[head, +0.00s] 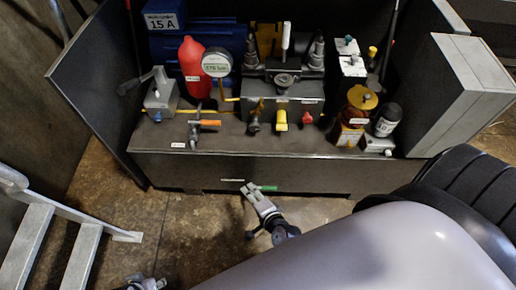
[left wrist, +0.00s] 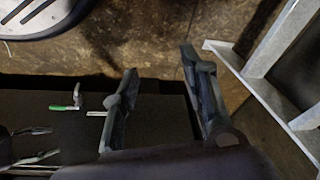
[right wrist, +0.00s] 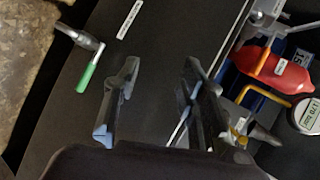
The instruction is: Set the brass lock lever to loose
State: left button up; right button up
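A small brass-coloured lever (head: 254,122) hangs on the front of the grey valve block in the head view, left of a yellow handle. I take it for the brass lock lever, but its marking is too small to read. My left gripper (head: 142,284) barely shows at the bottom edge. Its fingers (left wrist: 160,75) are apart and empty in the left wrist view.
The valve block (head: 275,98) also carries a red handle (head: 306,118). An orange-handled lever (head: 208,123), a red bottle (head: 191,62) and a gauge (head: 216,63) stand left. An amber jar (head: 358,103) stands right. Pale metal steps (head: 40,225) are at lower left.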

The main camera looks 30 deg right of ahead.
jog(key=shift+s+a+f+n+g+y+p, duration=0.1)
jog(key=shift+s+f+n+g+y+p, duration=0.35)
jog(key=shift+s+f+n, duration=0.9)
jog(key=shift+r+g, duration=0.15)
jog(key=shift+g, duration=0.1)
jog(key=shift+c, duration=0.4)
